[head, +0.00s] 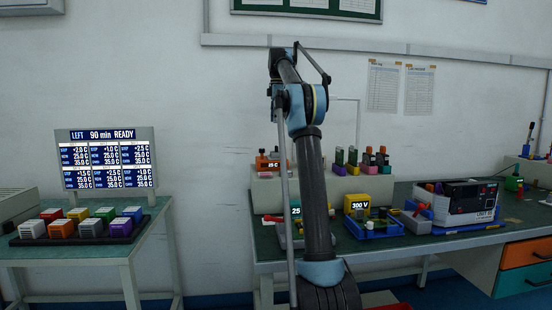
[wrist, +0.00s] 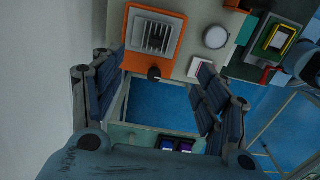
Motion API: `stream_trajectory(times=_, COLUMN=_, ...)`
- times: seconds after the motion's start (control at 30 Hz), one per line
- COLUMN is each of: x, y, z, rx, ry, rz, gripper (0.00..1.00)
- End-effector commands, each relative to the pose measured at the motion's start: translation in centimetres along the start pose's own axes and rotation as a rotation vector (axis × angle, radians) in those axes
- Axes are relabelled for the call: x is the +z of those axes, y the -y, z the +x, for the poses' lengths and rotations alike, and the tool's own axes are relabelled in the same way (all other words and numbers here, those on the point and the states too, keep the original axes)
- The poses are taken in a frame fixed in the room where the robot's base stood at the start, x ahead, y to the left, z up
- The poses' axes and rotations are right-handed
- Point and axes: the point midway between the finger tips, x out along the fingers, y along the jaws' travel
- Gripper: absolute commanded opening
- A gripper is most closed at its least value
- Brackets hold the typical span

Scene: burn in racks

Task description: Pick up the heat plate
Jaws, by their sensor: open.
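An orange device with a grey slatted top and a black knob, which looks like the heat plate (wrist: 131,40), is at the upper middle of the wrist view. My gripper (wrist: 162,63) is open, with its two fingers spread left and right below and beside that device. No object is between the fingers; blue floor shows there. My gripper is not clear in the head view.
The green bench (head: 420,245) carries a blue tray (head: 372,232), a white-fronted power unit (head: 470,205) and several small coloured parts. A left table (head: 75,250) holds a dark tray of coloured blocks and a display board (head: 107,160). A wall stands close on the left in the wrist view.

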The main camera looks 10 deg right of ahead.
Motion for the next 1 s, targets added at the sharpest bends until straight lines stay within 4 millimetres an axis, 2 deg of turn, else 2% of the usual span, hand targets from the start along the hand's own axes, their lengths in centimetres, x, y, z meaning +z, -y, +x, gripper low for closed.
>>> stream_trajectory(times=0.7, x=-0.5, y=0.0, z=9.7, rx=0.000, ry=0.000, rz=-0.004, gripper=0.68)
stream_trajectory(times=1.0, x=-0.5, y=-0.2, z=11.5, rx=0.000, ry=0.000, rz=-0.004, gripper=0.68)
